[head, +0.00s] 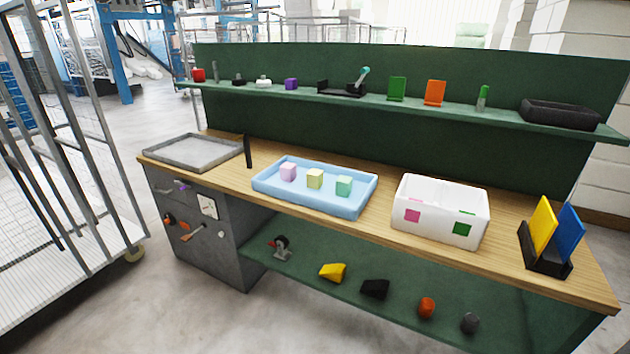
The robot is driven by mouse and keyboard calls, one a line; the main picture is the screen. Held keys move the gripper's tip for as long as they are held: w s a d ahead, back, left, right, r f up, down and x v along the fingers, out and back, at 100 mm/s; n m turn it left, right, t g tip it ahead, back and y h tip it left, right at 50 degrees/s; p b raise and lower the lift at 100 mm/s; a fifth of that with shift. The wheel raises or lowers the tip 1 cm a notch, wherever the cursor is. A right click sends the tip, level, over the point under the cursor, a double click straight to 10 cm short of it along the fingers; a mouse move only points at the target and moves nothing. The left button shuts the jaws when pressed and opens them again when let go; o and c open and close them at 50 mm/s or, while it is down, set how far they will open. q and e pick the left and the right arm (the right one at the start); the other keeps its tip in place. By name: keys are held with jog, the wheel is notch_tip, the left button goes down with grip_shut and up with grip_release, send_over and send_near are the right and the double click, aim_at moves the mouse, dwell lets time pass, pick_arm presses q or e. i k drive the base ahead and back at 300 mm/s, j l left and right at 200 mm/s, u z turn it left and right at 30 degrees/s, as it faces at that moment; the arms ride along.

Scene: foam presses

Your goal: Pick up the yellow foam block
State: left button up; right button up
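A pale yellow foam block (314,178) sits in the light blue tray (335,206) on the wooden bench top. It is the middle one of a row of three blocks. A pink block (288,171) is on its left and a mint green block (344,186) is on its right, with small gaps between them. Neither of my grippers shows in the head view.
A white two-part bin (438,232) with pink and green labels stands right of the tray. A grey tray (192,152) lies at the left, near a black upright piece (248,151). A holder (545,262) with yellow and blue panels stands far right. A green shelf (420,108) runs above.

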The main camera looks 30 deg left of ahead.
aim_at(315, 177)
jog(key=i+j+u, duration=0.15)
jog(key=j, duration=0.4)
jog(key=i+j+u, duration=0.1)
jog(key=i+j, duration=0.3)
jog(key=j, duration=0.15)
jog(key=i+j+u, duration=0.15)
jog(key=i+j, duration=0.15)
jog(key=j, duration=0.2)
jog(key=i+j+u, duration=0.15)
jog(key=i+j, duration=0.15)
jog(key=j, duration=0.2)
